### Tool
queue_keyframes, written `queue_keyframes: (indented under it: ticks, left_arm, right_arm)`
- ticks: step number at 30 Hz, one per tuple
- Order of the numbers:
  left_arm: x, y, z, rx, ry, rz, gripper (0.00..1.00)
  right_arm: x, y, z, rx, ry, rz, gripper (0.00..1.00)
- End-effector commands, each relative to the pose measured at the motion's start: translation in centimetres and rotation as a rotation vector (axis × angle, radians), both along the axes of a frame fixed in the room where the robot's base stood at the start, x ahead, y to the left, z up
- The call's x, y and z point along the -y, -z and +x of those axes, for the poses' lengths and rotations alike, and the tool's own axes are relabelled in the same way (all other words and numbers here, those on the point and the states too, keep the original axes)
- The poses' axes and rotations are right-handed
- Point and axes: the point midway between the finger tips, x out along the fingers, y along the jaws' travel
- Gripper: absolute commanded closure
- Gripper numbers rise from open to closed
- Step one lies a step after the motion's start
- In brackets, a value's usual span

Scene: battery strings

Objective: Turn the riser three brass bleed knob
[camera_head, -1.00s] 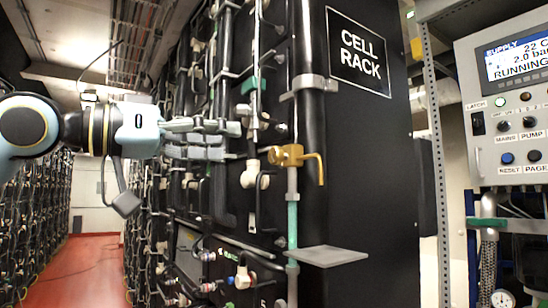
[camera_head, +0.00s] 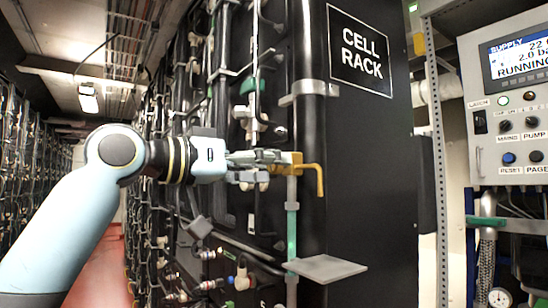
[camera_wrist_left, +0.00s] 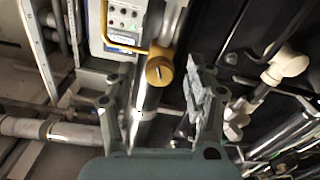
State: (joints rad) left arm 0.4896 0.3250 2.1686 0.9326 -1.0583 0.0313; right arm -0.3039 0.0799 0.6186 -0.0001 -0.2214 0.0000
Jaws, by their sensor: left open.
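The brass bleed knob (camera_head: 297,163) sits on a thin vertical riser at the front edge of the black rack, with a bent brass spout pointing right and down. My left gripper (camera_head: 270,158) is at the knob's left side in the head view. In the left wrist view the slotted round face of the brass knob (camera_wrist_left: 159,71) shows between and just beyond the open fingers (camera_wrist_left: 155,95). I cannot tell whether a finger touches it. No riser number is readable. My right gripper is not in view.
A grey shelf plate (camera_head: 326,268) juts out below the knob. White fittings (camera_wrist_left: 287,66) and pipes lie close beside the fingers. The supply panel (camera_head: 510,100) stands at the right.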

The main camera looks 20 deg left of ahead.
Motion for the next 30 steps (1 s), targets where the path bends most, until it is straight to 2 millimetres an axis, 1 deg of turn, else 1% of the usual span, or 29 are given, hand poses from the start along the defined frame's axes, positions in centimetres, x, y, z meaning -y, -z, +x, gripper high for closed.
queue_keyframes:
  ticks: [3, 6, 15, 27, 30]
  left_arm:
    - [0.70, -0.10, 0.87, -0.001, 0.001, -0.002, 0.47]
    - [1.02, -0.07, 1.20, -0.001, 0.001, 0.000, 0.47]
    - [1.11, 0.04, 1.33, 0.000, 0.001, 0.001, 0.47]
    - [1.09, 0.04, 1.32, 0.000, 0.000, 0.001, 0.99]
    - [1.08, 0.05, 1.32, 0.002, 0.000, 0.004, 1.00]
  right_arm:
    - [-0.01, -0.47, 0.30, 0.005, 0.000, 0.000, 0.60]
    - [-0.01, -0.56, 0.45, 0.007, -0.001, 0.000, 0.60]
    - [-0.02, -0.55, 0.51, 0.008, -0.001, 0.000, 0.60]
    - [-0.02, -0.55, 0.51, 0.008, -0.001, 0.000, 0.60]
    - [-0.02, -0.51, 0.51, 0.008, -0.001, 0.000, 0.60]
